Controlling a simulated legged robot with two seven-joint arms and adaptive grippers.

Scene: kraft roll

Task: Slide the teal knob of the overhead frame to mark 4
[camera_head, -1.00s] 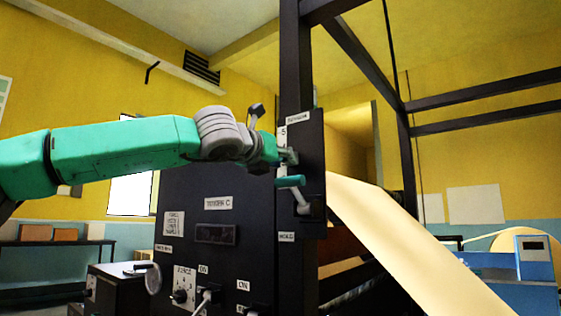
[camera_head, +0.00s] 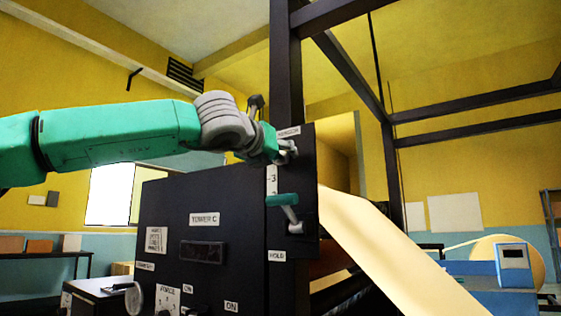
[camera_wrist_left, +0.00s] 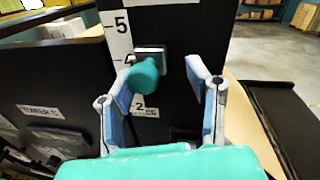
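The teal knob (camera_wrist_left: 145,76) with its grey base sits on the black panel beside a white number strip (camera_wrist_left: 118,38), level with about the 4 mark in the left wrist view. My left gripper (camera_wrist_left: 160,78) is open, with its fingers on either side of the knob. The knob lies nearer the left finger, with a gap to the right one; contact is unclear. In the head view my left gripper (camera_head: 288,150) is at the upper panel and hides the knob and the upper numbers; a 3 shows below it. My right gripper is not in view.
A lever with a teal handle (camera_head: 282,200) sticks out of the panel just below my left gripper, above a HOLD label (camera_head: 277,256). A kraft paper web (camera_head: 390,250) slopes down at the right. Black frame posts (camera_head: 285,60) rise above.

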